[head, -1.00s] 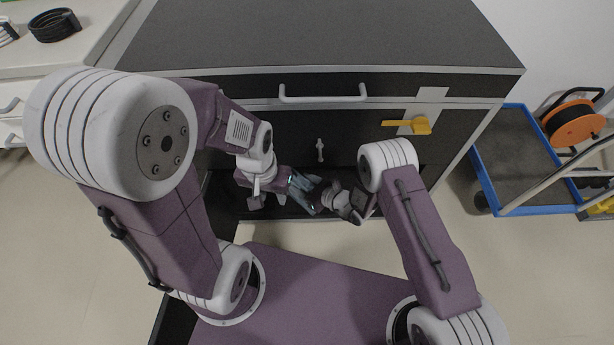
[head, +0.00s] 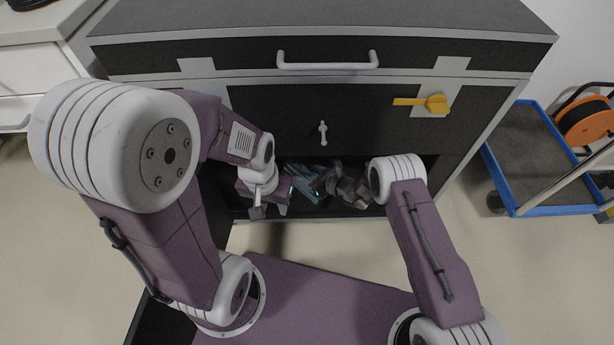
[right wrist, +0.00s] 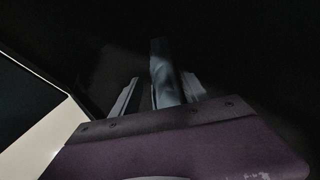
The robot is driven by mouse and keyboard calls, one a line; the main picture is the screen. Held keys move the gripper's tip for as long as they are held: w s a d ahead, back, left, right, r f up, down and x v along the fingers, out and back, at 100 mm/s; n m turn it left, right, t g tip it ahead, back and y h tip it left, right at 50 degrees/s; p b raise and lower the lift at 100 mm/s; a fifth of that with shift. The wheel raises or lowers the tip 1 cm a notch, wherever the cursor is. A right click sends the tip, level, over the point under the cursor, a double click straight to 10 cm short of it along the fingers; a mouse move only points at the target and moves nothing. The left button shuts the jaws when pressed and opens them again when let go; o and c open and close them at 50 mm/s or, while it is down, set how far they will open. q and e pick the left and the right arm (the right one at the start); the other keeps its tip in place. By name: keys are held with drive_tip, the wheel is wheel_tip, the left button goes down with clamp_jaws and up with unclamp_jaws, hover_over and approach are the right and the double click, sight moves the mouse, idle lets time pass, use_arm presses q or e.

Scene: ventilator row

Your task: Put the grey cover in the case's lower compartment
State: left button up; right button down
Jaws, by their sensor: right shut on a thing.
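The case is a dark cabinet with pale edging; its open lower compartment (head: 352,212) lies below a dark front panel. Both my grippers are at the mouth of this compartment, close together. My right gripper (head: 314,182) reaches in from the right. In the right wrist view, its fingers (right wrist: 160,95) are shut on a narrow grey piece, seemingly the grey cover (right wrist: 162,72). In the head view the cover cannot be told clearly from the grippers. My left gripper (head: 287,195) is lower and partly in shadow; its jaw opening cannot be made out.
A bar handle (head: 327,66), a small pale knob (head: 323,133) and a yellow latch (head: 425,103) stick out from the cabinet front. A blue-rimmed cart (head: 535,150) with an orange reel stands at right. The compartment's interior is very dark.

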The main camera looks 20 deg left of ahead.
drive_tip(key=shift+f, duration=0.2)
drive_tip(key=c, duration=0.6)
unclamp_jaws()
drive_tip(key=shift+r, duration=0.3)
drive_tip(key=p+v, duration=0.7)
drive_tip(key=v, duration=0.5)
drive_tip(key=shift+f, duration=0.1)
drive_tip(key=shift+d, duration=0.15)
